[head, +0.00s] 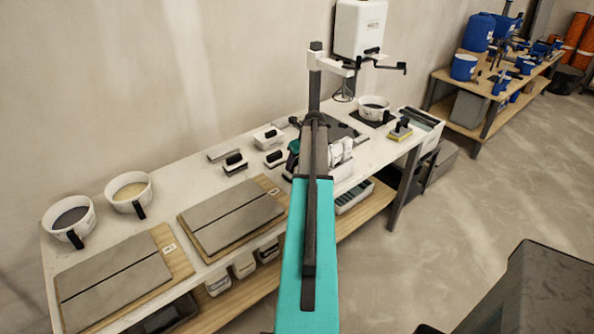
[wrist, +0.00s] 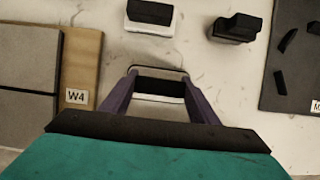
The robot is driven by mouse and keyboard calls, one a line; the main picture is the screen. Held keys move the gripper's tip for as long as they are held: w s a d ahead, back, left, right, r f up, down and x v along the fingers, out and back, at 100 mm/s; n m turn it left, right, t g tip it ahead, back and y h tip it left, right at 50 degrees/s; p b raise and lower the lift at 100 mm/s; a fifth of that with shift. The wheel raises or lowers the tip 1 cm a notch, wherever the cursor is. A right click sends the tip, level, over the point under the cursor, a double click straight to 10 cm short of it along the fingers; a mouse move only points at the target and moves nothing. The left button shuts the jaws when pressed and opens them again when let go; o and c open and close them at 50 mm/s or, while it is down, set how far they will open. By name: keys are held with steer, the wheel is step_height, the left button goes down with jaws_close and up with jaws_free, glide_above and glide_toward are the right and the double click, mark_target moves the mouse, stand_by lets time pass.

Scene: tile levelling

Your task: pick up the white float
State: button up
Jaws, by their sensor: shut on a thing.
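My gripper's two purple fingers (wrist: 160,92) are shut on the white float (wrist: 160,99) in the wrist view. The float has a pale base and a black handle, and one finger is at each end of it. I cannot tell whether the base still touches the table. In the head view my gripper (head: 293,157) is low over the table beside my teal arm, and the held float is not clearly visible there.
Another pale, black-handled float (wrist: 150,18) lies just beyond, with a dark-handled block (wrist: 235,27) to its right. The W4 board (wrist: 84,65) lies left, a dark mat (wrist: 290,65) right. Two white buckets (head: 70,220) stand at the table's left end.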

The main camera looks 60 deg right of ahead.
steer(key=shift+r, duration=0.1)
steer(key=shift+r+b, duration=1.3)
steer(key=shift+r, duration=3.6)
steer(key=w+a+n+y, duration=0.2)
steer(key=w+a+n, duration=0.3)
steer(key=a, duration=0.4)
steer(key=w+a+n+g+y, duration=0.1)
steer(key=w+a+n, duration=0.4)
steer(key=a, duration=0.5)
steer(key=w+a+n+y, duration=0.2)
steer(key=w+a+n, duration=0.1)
steer(key=w+a, duration=0.5)
steer(key=a+n+g, duration=0.3)
steer(key=a+n, duration=0.5)
steer(key=a, duration=0.9)
steer(key=a+r+n+g, duration=0.1)
steer(key=a+n+g, duration=0.2)
steer(key=a+n, duration=0.5)
steer(key=a, duration=1)
steer(key=shift+a+r, duration=0.15)
steer(key=shift+r, duration=0.15)
